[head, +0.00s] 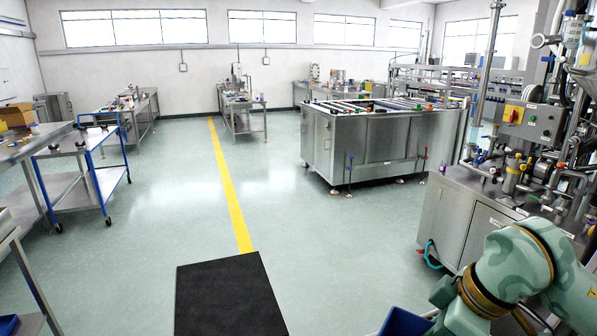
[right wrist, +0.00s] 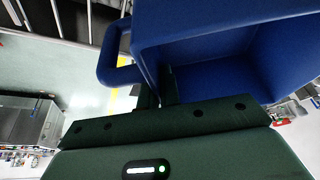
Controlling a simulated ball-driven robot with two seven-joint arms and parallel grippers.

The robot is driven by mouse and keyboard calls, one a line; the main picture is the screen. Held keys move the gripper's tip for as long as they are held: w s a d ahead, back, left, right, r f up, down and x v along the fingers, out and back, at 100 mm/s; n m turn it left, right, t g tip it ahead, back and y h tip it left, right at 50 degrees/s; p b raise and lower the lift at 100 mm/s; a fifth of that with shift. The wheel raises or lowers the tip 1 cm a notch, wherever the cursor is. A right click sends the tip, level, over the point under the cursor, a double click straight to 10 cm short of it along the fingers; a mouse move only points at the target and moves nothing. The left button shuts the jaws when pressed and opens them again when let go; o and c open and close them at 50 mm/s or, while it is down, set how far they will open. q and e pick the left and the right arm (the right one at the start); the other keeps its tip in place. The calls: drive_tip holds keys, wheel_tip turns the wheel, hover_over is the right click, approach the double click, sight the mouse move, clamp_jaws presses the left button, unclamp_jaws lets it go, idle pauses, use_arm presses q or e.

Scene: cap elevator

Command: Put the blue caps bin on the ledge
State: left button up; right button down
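The blue caps bin (head: 405,322) shows only in part at the bottom edge of the head view, beside my right arm. In the right wrist view the blue bin (right wrist: 195,30) fills the upper right, with a loop handle on its left side. My right gripper (right wrist: 160,85) is at the bin's wall beside the handle, its dark fingers close together with the bin between them. The part of its inside that shows looks bare. My left gripper is in neither view. I cannot pick out which surface is the ledge.
A steel machine (head: 470,215) with pipes and a control box stands on the right. A large steel sorting table (head: 380,145) is ahead. A blue-framed cart (head: 85,180) stands left. A black mat (head: 228,295) lies on the floor; the middle floor is clear.

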drive_tip(key=shift+s+d+f, duration=0.1)
drive_tip(key=shift+s+f, duration=0.25)
drive_tip(key=shift+f, duration=0.3)
drive_tip(key=shift+s+d+f, duration=0.1)
drive_tip(key=shift+s+f, duration=0.25)
drive_tip(key=shift+f, duration=0.3)
